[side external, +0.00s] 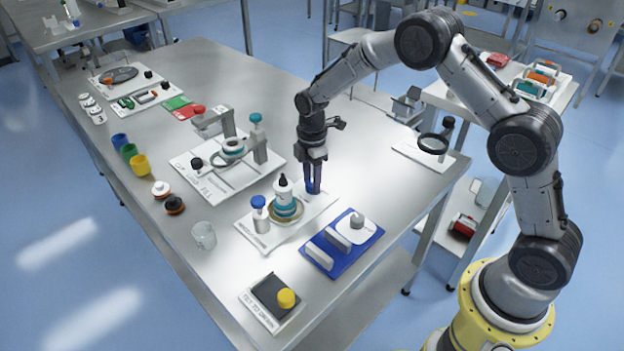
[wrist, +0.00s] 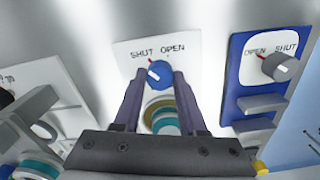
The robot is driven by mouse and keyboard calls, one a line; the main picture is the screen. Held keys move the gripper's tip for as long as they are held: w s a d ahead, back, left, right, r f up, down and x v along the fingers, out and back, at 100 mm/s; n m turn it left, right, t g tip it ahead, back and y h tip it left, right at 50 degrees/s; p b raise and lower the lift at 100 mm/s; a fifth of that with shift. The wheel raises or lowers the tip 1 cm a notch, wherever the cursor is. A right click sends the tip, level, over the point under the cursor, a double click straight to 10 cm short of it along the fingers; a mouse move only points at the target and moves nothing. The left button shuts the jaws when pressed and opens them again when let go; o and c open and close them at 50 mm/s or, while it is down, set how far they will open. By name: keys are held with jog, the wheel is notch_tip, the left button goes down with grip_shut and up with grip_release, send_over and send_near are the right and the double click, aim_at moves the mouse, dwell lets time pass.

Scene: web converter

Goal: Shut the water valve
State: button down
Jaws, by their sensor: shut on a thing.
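My gripper (side external: 312,190) reaches down to the far end of a white board (side external: 262,238). Its two dark fingers (wrist: 167,75) are shut on a round blue knob (wrist: 160,73). The words SHUT and OPEN are printed on the board behind the knob, SHUT at left and OPEN at right. A thin red mark at the knob's upper left lies nearer SHUT; a pale mark shows on the knob's left face. In the side view the fingers mostly hide the knob. No label in view says which valve is for water.
A ring fixture (side external: 232,148) stands left.

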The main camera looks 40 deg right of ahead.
dwell(0.3)
jog(key=shift+c, duration=2.3)
grip_release()
jog(key=shift+r, duration=0.1)
notch_tip(320, 180, up, 14)
